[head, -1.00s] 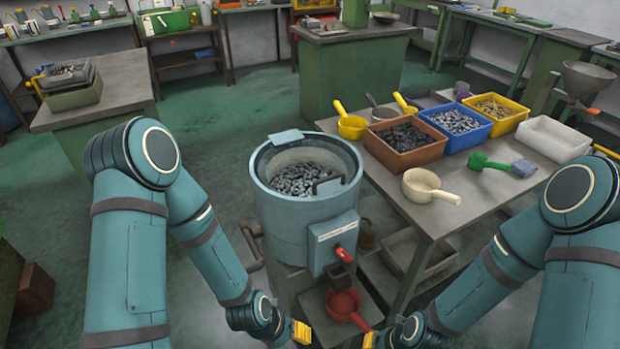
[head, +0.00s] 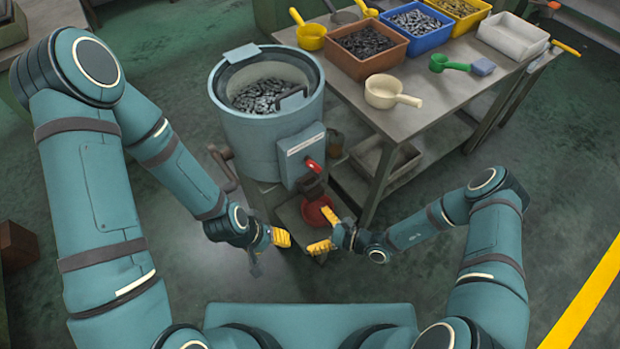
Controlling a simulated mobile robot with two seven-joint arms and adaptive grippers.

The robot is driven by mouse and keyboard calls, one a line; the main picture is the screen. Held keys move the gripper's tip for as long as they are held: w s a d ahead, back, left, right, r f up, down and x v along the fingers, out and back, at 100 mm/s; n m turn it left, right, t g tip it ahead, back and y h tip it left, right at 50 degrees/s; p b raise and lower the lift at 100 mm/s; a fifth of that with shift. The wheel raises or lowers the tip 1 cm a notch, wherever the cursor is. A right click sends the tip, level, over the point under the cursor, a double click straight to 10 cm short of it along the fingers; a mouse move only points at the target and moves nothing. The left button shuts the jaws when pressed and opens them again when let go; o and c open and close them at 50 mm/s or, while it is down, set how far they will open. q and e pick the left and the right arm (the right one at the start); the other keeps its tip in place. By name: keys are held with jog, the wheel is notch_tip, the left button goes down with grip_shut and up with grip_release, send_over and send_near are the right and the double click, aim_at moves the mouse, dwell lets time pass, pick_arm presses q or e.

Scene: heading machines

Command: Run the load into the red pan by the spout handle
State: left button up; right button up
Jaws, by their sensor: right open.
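The blue-grey drum machine (head: 245,140) stands in the middle with dark metal parts (head: 262,96) in its open top. Its red spout handle (head: 314,165) sticks out at the front above a dark spout (head: 312,186). The red pan (head: 316,211) sits below the spout on a low stand, partly covered by my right gripper's upper finger. The pan's handle is not clearly seen. My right gripper (head: 315,230) is open, its yellow fingers spread at the front of the pan. My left gripper (head: 281,237) is left of the pan, apart from it; its opening is unclear.
A table (head: 435,105) on the right holds an orange-brown bin (head: 370,68), a blue bin, a yellow bin, a white tray (head: 513,38), a cream scoop (head: 385,92) and other scoops. A grey tray lies on its lower shelf. Floor at right is clear.

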jog(key=w+d+f+m+t+h, duration=0.3)
jog(key=w+d+m+t+h, duration=0.3)
jog(key=m+t, duration=0.25)
jog(key=y+b, duration=0.1)
jog(key=b, duration=0.1)
send_near(310, 181)
jog(key=shift+n+t, duration=0.25)
jog(key=shift+t, duration=0.1)
jog(key=w+a, duration=0.2)
jog(key=w+a+r, duration=0.1)
jog(key=w+a, duration=0.1)
jog(key=w+a+r, duration=0.1)
jog(key=w, duration=0.1)
jog(key=shift+a+r, duration=0.25)
jog(key=shift+a, duration=0.15)
jog(key=c, duration=1.1)
